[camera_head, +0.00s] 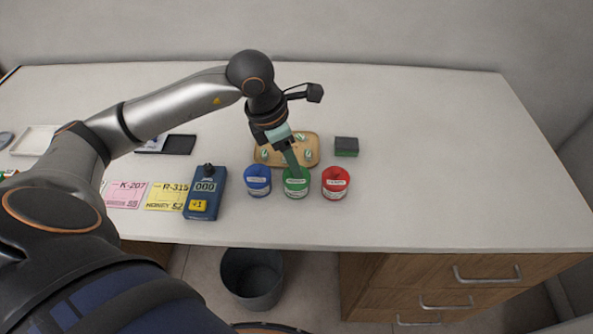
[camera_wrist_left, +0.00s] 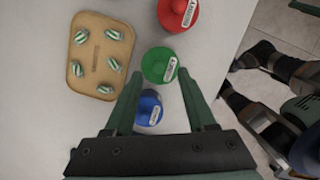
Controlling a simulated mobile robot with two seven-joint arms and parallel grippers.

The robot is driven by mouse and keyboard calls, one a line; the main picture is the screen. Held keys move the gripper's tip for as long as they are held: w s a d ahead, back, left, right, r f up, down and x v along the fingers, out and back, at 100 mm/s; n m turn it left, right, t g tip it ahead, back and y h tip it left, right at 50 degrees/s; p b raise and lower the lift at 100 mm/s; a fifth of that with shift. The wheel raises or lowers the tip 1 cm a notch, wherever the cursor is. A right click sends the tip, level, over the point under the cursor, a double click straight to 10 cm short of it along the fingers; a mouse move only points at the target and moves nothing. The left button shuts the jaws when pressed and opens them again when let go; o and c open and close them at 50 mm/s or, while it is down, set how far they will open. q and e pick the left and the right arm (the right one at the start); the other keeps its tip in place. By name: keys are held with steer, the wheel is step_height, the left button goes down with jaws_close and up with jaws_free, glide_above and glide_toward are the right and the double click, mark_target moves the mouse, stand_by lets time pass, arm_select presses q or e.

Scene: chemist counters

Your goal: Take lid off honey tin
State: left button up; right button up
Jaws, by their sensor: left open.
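Three small labelled tins stand in a row near the front edge of the counter: a blue tin (camera_head: 257,182), a green tin (camera_head: 296,188) and a red tin (camera_head: 335,184). Their labels are too small for me to read, so I cannot tell which is the honey tin. My left gripper (camera_head: 292,168) is open and points down over the green tin. In the left wrist view, the green tin (camera_wrist_left: 159,65) lies just beyond and between the fingertips (camera_wrist_left: 159,75). The blue tin (camera_wrist_left: 149,108) shows between the fingers, and the red tin (camera_wrist_left: 178,13) is farther off.
A wooden tray (camera_head: 312,143) with several striped sweets lies behind the tins. A dark green-edged block (camera_head: 346,147) lies at the back right. The counter's right side is clear.

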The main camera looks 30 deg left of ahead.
arm_select(q)
steer(key=shift+x, duration=1.4)
steer(key=shift+c, duration=0.4)
jaws_close()
